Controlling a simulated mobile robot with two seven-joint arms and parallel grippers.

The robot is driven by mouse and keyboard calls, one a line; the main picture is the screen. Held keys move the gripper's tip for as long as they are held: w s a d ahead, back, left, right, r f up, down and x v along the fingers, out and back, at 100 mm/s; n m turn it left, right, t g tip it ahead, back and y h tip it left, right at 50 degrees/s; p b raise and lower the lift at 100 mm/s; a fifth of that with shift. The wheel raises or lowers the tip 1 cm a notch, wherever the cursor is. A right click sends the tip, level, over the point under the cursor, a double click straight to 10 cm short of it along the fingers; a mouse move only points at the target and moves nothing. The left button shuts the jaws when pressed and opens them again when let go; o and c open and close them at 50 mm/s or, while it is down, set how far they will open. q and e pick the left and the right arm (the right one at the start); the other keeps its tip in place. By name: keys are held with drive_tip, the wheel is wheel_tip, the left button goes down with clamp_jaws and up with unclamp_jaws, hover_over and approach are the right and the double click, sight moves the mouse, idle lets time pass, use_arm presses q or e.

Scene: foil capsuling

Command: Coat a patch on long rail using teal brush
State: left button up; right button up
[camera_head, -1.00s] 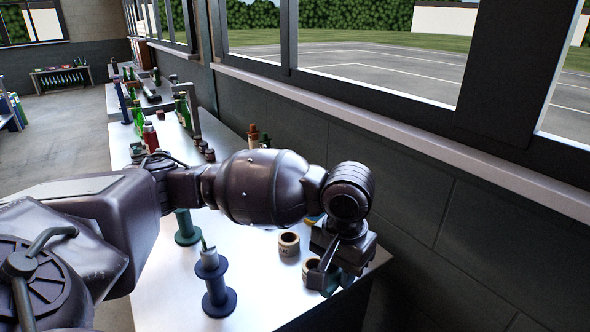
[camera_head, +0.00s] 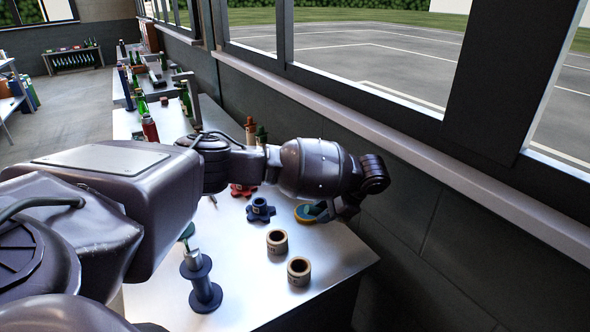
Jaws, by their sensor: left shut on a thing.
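My left arm reaches across the bench from the left. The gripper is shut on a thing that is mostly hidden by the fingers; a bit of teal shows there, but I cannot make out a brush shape. I cannot pick out a long rail; my arm covers much of the bench. My right gripper is out of view.
Two tan rings (camera_head: 277,242) (camera_head: 298,271) and a dark blue spool (camera_head: 203,283) stand on the metal bench (camera_head: 245,290). A blue lobed knob (camera_head: 260,211) and a red one (camera_head: 243,190) lie behind. Bottles (camera_head: 150,129) stand farther back. A wall and windowsill (camera_head: 400,145) bound the right.

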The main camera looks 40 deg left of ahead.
use_arm(q)
drive_tip(key=w+a+m+t+y+p, duration=0.3)
drive_tip(key=w+a+m+t, duration=0.1)
drive_tip(key=a+m+t, duration=0.25)
drive_tip(key=w+a+m+t+y+p, duration=0.2)
drive_tip(key=w+a+m+t, duration=0.25)
drive_tip(key=a+t, duration=0.3)
drive_tip(key=shift+m+g, duration=0.3)
drive_tip(key=shift+m, duration=0.1)
drive_tip(key=f+b, duration=0.2)
drive_tip(key=f, duration=0.1)
drive_tip(key=f+b, duration=0.1)
drive_tip(key=shift+s+a+f+b, duration=0.1)
drive_tip(key=shift+a+f+b, duration=0.25)
drive_tip(key=shift+a+b, duration=0.05)
drive_tip(key=shift+f, duration=0.25)
drive_tip(key=shift+r, duration=0.1)
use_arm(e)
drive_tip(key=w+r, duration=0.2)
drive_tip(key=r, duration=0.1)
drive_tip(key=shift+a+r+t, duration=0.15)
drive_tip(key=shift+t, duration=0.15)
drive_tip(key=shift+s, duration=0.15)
